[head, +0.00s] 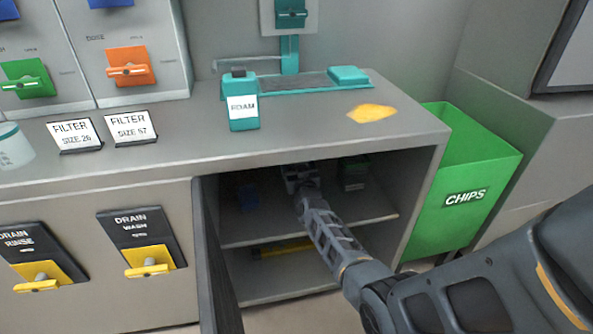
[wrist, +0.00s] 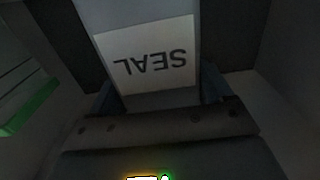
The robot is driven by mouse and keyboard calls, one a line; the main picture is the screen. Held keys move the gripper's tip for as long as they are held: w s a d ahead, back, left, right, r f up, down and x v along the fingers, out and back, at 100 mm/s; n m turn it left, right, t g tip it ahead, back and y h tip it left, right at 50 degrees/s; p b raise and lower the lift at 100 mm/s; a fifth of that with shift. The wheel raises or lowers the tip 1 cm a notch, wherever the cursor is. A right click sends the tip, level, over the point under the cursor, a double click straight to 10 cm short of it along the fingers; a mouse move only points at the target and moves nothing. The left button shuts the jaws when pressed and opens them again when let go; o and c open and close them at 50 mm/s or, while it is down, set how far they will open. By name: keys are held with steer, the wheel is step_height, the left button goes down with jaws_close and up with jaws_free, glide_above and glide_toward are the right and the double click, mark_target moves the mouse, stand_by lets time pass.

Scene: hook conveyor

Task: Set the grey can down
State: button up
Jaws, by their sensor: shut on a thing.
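The grey can (wrist: 150,60) fills the upper middle of the wrist view. Its white label reads SEAL, upside down in that picture. My gripper (wrist: 160,92) is shut on it, with a dark finger on each side. In the head view my gripper (head: 297,178) reaches inside the open cabinet, above the upper shelf (head: 270,232). The can is hard to make out there in the shade. I cannot tell whether its base touches the shelf.
On the shelf, a dark green-topped item (head: 353,172) stands to the right and a blue item (head: 248,196) to the left. A green thing (wrist: 30,108) shows in the wrist view. The open cabinet door (head: 213,260) is at left; a yellow object (head: 285,247) lies below.

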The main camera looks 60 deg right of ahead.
steer(key=shift+f, duration=0.4)
steer(key=shift+f+b, duration=0.5)
steer(key=shift+f, duration=0.15)
steer(key=o, duration=1.4)
